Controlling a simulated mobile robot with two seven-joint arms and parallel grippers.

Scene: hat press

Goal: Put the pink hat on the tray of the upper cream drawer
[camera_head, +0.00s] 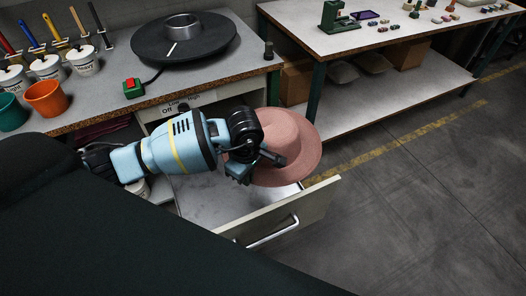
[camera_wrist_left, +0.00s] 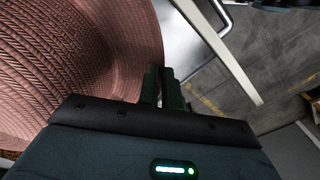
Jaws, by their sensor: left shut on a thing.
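The pink hat (camera_head: 296,149) hangs at my left gripper (camera_head: 258,168), over the right part of the open cream drawer (camera_head: 278,212). In the left wrist view the hat (camera_wrist_left: 85,55) fills the upper left, and my left gripper (camera_wrist_left: 163,88) is shut on its brim edge. The drawer's grey tray floor (camera_head: 205,198) shows bare below my arm. I cannot tell whether the hat touches the tray or the drawer front. My right gripper is not in view.
A bench with a round dark turntable (camera_head: 183,38), a red-green switch box (camera_head: 132,88), and orange (camera_head: 46,98) and white cups stands behind the drawer. A second bench (camera_head: 390,40) stands at the back right. The floor at right is clear.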

